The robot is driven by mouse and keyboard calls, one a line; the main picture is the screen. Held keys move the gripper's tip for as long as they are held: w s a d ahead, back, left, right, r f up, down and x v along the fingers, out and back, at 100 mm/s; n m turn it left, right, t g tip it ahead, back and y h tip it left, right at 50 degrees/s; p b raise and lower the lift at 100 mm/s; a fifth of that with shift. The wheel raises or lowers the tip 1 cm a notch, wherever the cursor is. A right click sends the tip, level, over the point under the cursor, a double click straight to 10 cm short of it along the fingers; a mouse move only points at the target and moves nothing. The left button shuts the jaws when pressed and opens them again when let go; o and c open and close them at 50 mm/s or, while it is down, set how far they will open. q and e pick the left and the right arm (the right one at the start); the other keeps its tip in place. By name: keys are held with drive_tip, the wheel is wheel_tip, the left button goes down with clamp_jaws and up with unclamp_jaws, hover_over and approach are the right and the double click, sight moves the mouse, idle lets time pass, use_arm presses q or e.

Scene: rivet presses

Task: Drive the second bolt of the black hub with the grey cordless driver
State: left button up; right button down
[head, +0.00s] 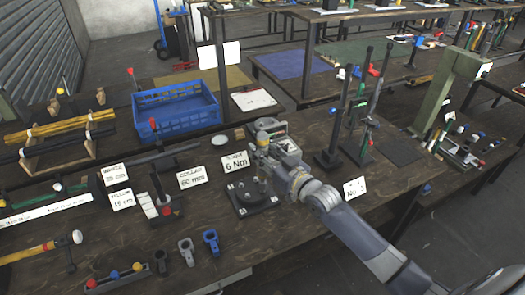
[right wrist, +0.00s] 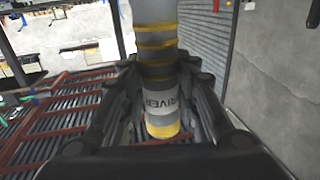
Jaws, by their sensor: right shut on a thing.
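The black hub (head: 254,201) sits on a dark plate on the wooden bench, in the middle of the head view. My right gripper (head: 262,158) is above the hub, its arm coming in from the lower right. It is shut on the grey cordless driver (right wrist: 160,98), which has yellow bands and a label ending in "RIVER" in the right wrist view. In the head view the gripper hides most of the driver, and I cannot tell whether its tip touches a bolt. The hub's bolts are too small to make out. My left gripper is not in view.
A blue crate (head: 176,113) is at the back left. Black upright stands (head: 330,158) rise right of my gripper. Grey and blue clamp-like pieces (head: 187,250) lie at the front.

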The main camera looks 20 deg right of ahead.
drive_tip(key=shift+f+b, duration=0.6)
drive_tip(key=shift+f, duration=0.25)
drive_tip(key=shift+s+f, duration=0.15)
drive_tip(key=shift+f, duration=0.3)
idle(0.9)
drive_tip(key=shift+a+p, duration=0.1)
drive_tip(key=shift+p, duration=0.35)
idle(1.0)
drive_tip(key=shift+r, duration=0.15)
